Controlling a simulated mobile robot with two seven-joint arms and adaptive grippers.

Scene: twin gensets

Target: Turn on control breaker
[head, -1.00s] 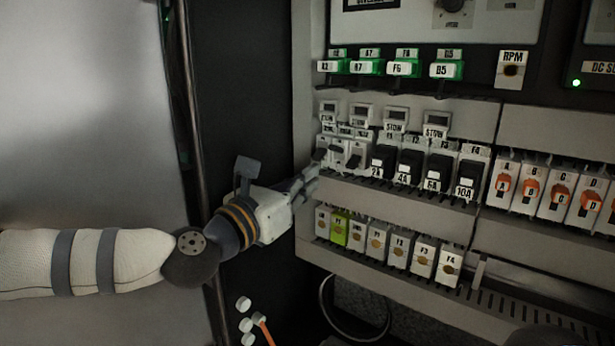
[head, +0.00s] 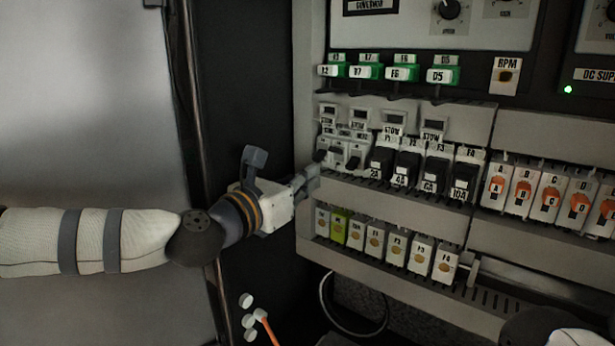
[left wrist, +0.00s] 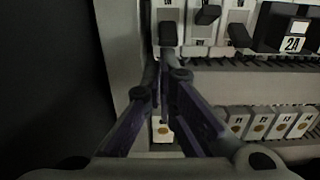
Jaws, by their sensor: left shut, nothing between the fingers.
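A short row of white breakers with dark levers (head: 337,154) sits at the left end of the middle rail. Their small labels are too blurred to tell which is the control breaker. In the left wrist view, the leftmost breaker lever (left wrist: 168,33) lies just above my fingertips, and a second lever (left wrist: 207,15) sits higher to its right. A third lever (left wrist: 239,35) is farther right. My left gripper (head: 313,178) is shut and empty, its tips just below the leftmost breaker; it also shows in the left wrist view (left wrist: 163,62). Contact cannot be told. My right gripper is out of view.
Black fuse holders (head: 408,169) marked 2A to 10A stand right of the breakers. A lower row of terminals (head: 375,242) includes one green-yellow piece (head: 339,226). Orange-marked breakers (head: 549,196) are at right. A grey duct (head: 400,205) runs under the breakers.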

